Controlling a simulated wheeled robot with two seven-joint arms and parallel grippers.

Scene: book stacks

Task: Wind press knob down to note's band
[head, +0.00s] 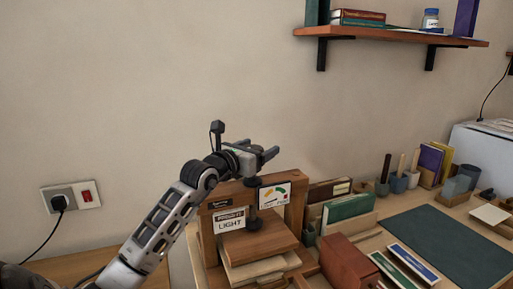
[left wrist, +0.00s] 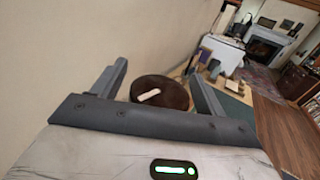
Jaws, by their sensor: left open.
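The wooden book press (head: 258,241) stands on the bench with a dark vertical screw (head: 252,196) through its frame. A note (head: 231,221) reading "LIGHT" is on its front left. A gauge card (head: 274,196) with coloured bands and a needle is on the right; the exact reading is too small to tell. My left gripper (head: 266,152) is above the press top. In the left wrist view the open fingers (left wrist: 158,72) are on either side of the round dark brown knob (left wrist: 176,90), which bears a white mark. I cannot tell whether they touch it. The head view hides the knob.
Green-covered books (head: 347,208) in a wooden holder and a red-brown box (head: 346,264) stand right of the press. A dark green mat (head: 450,245) lies farther right. A wall shelf (head: 390,35) is high above. The wall is close behind the press.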

